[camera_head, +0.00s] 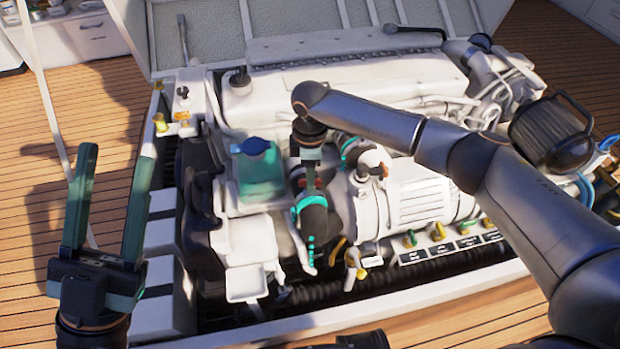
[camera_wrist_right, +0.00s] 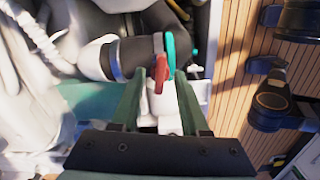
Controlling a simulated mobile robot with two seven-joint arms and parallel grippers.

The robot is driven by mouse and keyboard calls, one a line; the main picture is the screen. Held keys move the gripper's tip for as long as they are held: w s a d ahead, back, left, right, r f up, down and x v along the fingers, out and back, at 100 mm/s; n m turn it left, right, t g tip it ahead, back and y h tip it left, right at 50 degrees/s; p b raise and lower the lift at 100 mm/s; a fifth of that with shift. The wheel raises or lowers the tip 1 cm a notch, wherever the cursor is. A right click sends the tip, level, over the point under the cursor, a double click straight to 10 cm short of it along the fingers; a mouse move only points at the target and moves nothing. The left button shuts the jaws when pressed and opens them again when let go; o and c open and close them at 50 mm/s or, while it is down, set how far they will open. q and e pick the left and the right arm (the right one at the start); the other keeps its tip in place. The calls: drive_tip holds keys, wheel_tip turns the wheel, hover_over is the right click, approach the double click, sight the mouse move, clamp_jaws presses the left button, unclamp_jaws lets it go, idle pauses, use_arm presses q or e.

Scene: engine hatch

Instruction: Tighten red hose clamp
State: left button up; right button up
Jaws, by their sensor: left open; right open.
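In the right wrist view a red clamp part (camera_wrist_right: 161,72) sits on the black hose (camera_wrist_right: 135,58), beside a teal band (camera_wrist_right: 169,46). My right gripper (camera_wrist_right: 171,74) is open. Its two green fingertips lie close around the red part, which shows near the left finger; contact cannot be told. In the head view my right gripper (camera_head: 311,181) points down at the upper end of the black hose (camera_head: 316,222), next to the teal band (camera_head: 297,212). The red part is not clear there. My left gripper (camera_head: 103,205) is open and empty, fingers up, left of the engine.
The white engine (camera_head: 340,85) fills the hatch.

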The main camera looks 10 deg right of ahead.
drive_tip(key=shift+f, duration=0.1)
clamp_jaws()
idle(0.3)
